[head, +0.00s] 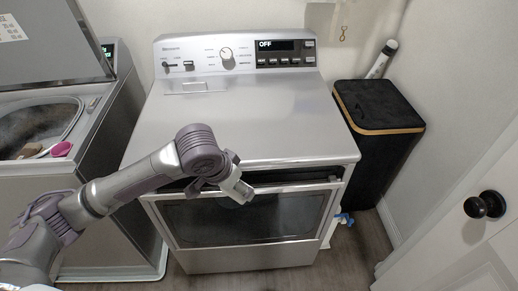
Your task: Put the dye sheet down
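My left gripper (238,188) is in front of the dryer, near the front edge of its top and above its door. Its fingertips point down and to the right. A pale, light-grey piece shows at its end; I cannot tell whether this is part of the fingers or a thin sheet held between them. I cannot make out a dye sheet anywhere else in view. My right gripper is not in view.
The silver dryer (240,120) has a clear top. The top-load washer (55,170) stands left with its lid up; a pink item (61,149) and a brownish item (28,151) lie at its opening. A black hamper (375,105) stands right.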

